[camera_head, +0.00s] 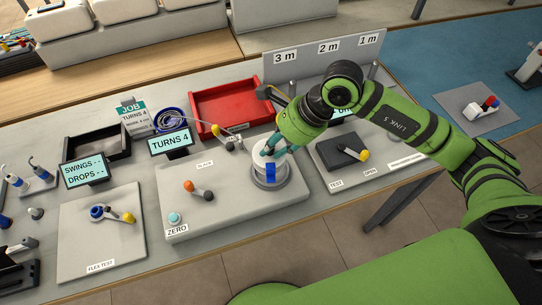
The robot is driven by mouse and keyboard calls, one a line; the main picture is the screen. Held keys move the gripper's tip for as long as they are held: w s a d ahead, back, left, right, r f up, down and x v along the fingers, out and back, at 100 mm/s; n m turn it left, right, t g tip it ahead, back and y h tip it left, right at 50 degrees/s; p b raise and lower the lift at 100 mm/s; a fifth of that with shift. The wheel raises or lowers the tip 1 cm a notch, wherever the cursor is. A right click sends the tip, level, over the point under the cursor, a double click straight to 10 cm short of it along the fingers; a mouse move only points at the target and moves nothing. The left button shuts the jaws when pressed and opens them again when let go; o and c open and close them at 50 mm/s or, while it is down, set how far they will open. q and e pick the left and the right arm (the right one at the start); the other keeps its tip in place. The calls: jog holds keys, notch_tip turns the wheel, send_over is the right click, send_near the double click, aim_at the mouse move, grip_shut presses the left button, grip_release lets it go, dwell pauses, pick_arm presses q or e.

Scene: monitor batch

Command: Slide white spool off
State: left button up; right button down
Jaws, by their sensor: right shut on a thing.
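The white spool (282,163) sits upright on a round grey mount at the right part of a grey panel (225,205). A blue patch shows low on its front. My right gripper (268,150) reaches down from the upper right and is shut on the spool's upper part. The fingers and wrist hide much of the spool's top. I cannot tell whether the spool has lifted from its mount. My left gripper is not in view.
An orange-tipped lever (198,190) and a teal ZERO button (175,218) are on the same panel. A red tray (228,104) lies behind, beside a blue cable coil (170,119). A dark box with a yellow-tipped lever (345,152) stands close on the right.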

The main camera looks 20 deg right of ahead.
notch_tip(320, 180, up, 7)
jog(key=p, duration=0.3)
jog(key=shift+s+f, duration=0.15)
jog(key=shift+s, duration=0.15)
dwell(0.5)
